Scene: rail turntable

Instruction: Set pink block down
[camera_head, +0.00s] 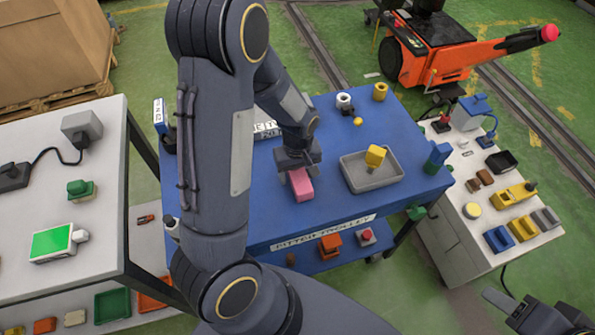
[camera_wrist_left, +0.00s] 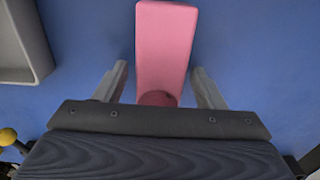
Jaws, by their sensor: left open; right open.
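The pink block (camera_head: 301,186) is at the middle of the blue trolley top (camera_head: 265,222), below my left gripper (camera_head: 297,170) in the head view. In the left wrist view the pink block (camera_wrist_left: 165,50) lies between the two fingers of my left gripper (camera_wrist_left: 160,88). The fingers are open, with a gap on each side of the block. Blue surface surrounds the block there, and it looks to rest on it. My right gripper (camera_head: 520,312) is at the lower right, open and empty, away from the trolley.
A grey tray (camera_head: 352,178) with a yellow item (camera_head: 375,157) stands right of the block. A white cup (camera_head: 344,101) and a yellow cup (camera_head: 380,91) stand at the back. A white table (camera_head: 104,250) is left, and a cluttered white bench (camera_head: 450,240) is right.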

